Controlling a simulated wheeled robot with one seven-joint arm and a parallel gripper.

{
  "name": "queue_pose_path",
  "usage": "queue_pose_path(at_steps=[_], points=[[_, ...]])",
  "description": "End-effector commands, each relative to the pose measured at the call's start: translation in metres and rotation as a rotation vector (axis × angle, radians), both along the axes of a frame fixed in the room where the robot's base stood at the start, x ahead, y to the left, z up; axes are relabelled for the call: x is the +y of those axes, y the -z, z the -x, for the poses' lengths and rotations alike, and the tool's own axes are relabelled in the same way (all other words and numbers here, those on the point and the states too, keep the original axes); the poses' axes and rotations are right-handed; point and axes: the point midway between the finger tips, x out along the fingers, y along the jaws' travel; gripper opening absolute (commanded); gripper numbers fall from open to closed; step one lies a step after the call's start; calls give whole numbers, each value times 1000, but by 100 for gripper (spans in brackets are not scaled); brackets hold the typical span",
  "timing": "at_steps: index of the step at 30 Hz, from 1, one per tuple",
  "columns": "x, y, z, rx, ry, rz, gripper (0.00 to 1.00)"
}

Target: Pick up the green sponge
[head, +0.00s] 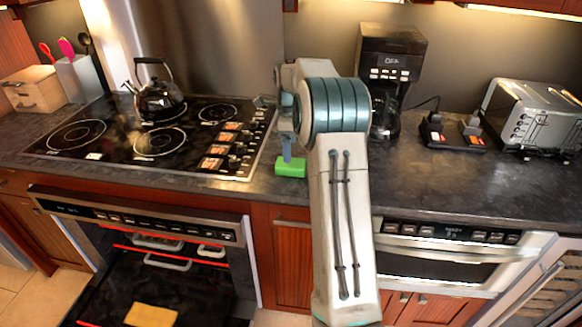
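The green sponge (290,168) is a small bright green block at the counter's front part, just right of the cooktop. My gripper (288,156) points down directly over it, with a grey-blue finger reaching the sponge's top. Only one finger shows clearly, seen edge-on, so I cannot tell whether it is open or shut on the sponge. I also cannot tell whether the sponge rests on the counter or is slightly raised. My arm covers the counter to its right.
A black cooktop (125,140) with a kettle (160,100) is at left. A coffee maker (390,60), toaster (535,115) and small black tray (452,142) stand at right. Below are an open oven (140,215) with a yellow item (150,315) and a microwave drawer (440,262).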

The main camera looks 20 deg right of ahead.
Motion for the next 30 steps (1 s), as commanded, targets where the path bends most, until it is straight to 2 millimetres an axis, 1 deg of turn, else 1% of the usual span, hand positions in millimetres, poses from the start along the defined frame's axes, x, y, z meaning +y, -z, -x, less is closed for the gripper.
queue_pose_path(at_steps=[1, 3, 8, 10, 15, 18, 21, 26, 27, 29, 30], points=[[0, 7, 0, 2, 0, -2, 82], [0, 15, 0, 1, 0, -2, 82], [-1, 25, 0, 1, 1, -1, 82], [-2, 32, 0, 3, 1, -1, 82], [-4, 58, -1, 2, -1, -2, 82], [-4, 69, -1, 1, 0, -1, 82], [-5, 73, -1, -1, 0, 1, 82], [-5, 73, -1, -2, -1, 1, 82], [-5, 73, -1, -2, -1, 1, 79], [-5, 73, -1, -2, -1, 1, 62], [-5, 73, -1, -2, -1, 1, 51]])
